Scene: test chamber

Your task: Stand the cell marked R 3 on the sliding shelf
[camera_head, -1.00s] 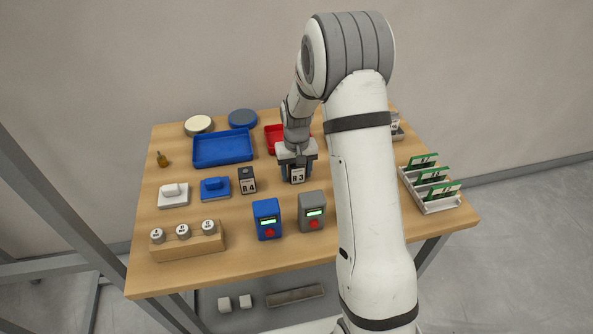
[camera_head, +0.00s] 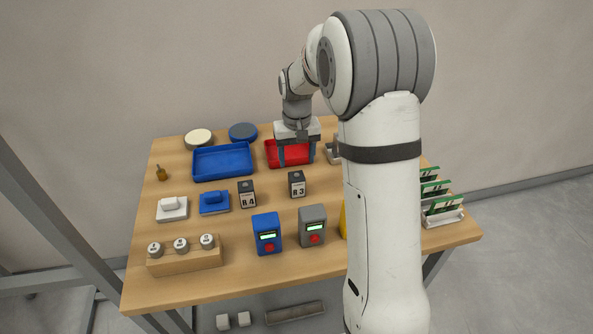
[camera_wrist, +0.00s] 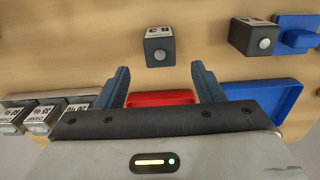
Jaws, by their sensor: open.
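My gripper (camera_head: 297,162) is open and empty, behind the cell and over the red tray (camera_head: 271,156). In the wrist view both fingers (camera_wrist: 160,82) are apart with nothing between them except the tray beyond. A grey shelf (camera_head: 255,304) shows below the table's front edge; it may be the sliding shelf. My arm hides part of the table's right side.
The R 4 cell (camera_head: 247,194) stands left of R 3. A blue device (camera_head: 267,234) and a grey device (camera_head: 312,226) stand in front. Two pale blocks and a bar (camera_head: 295,313) lie on the shelf.

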